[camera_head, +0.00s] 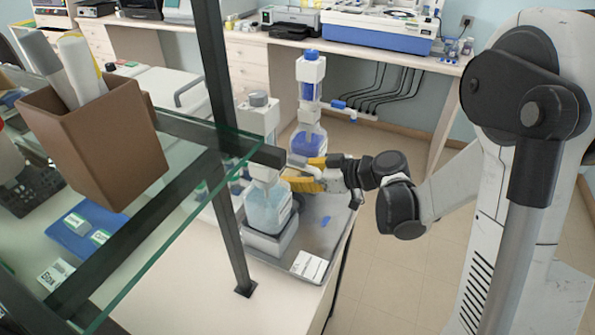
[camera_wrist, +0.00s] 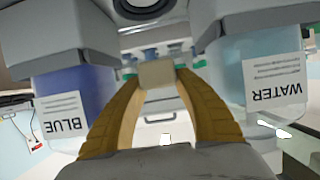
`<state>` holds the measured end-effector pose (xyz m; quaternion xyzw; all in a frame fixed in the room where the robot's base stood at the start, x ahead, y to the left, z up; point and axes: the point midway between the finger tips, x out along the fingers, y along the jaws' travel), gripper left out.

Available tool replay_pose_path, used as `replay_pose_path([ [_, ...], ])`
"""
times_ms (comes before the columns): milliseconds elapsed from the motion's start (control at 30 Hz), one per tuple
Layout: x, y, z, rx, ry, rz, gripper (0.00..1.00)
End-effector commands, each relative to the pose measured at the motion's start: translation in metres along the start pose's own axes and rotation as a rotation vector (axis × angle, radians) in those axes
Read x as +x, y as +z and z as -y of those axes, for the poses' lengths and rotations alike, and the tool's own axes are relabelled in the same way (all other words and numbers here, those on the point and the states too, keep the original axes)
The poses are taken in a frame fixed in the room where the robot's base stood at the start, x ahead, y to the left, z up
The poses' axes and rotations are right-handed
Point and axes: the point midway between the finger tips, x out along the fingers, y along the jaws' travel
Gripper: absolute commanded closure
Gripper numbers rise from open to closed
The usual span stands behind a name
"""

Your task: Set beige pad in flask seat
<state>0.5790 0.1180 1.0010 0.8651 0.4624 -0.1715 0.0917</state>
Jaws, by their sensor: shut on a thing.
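My gripper (camera_head: 308,176) has yellow fingers and is at the bottle labelled WATER (camera_head: 267,208), on its right side in the head view. In the wrist view my gripper (camera_wrist: 157,78) is shut on a small beige pad (camera_wrist: 157,73) at its fingertips. The pad cannot be made out in the head view. The BLUE bottle (camera_wrist: 72,95) is left of the fingers and the WATER bottle (camera_wrist: 272,75) is right of them. The blue one also shows in the head view (camera_head: 308,139). I cannot clearly tell which part is the flask seat.
A metal tray (camera_head: 325,236) lies under the bottles, with a white card (camera_head: 309,266) and a blue stain on it. A glass shelf (camera_head: 190,185) with dark posts and a brown holder (camera_head: 95,140) stands at the left. Open floor (camera_head: 400,270) is at the right.

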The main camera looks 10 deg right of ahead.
Motion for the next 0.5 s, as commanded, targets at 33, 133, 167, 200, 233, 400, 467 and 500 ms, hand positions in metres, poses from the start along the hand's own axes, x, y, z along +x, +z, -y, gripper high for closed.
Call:
replay_pose_path([
  [33, 0.001, 0.001, 0.0, -0.001, -0.003, 0.0, 0.79],
  [133, 0.002, 0.004, 0.001, -0.002, -0.005, 0.0, 0.79],
  [167, 0.002, 0.005, 0.001, -0.002, -0.005, 0.0, 0.79],
  [200, 0.003, 0.007, 0.001, -0.002, -0.005, 0.0, 0.79],
  [233, 0.004, 0.009, 0.001, -0.002, -0.005, 0.0, 0.79],
  [400, 0.011, 0.025, 0.0, -0.002, -0.004, 0.0, 0.79],
  [467, 0.014, 0.032, 0.0, -0.002, -0.004, 0.0, 0.79],
  [500, 0.015, 0.037, 0.0, -0.002, -0.004, 0.0, 0.79],
])
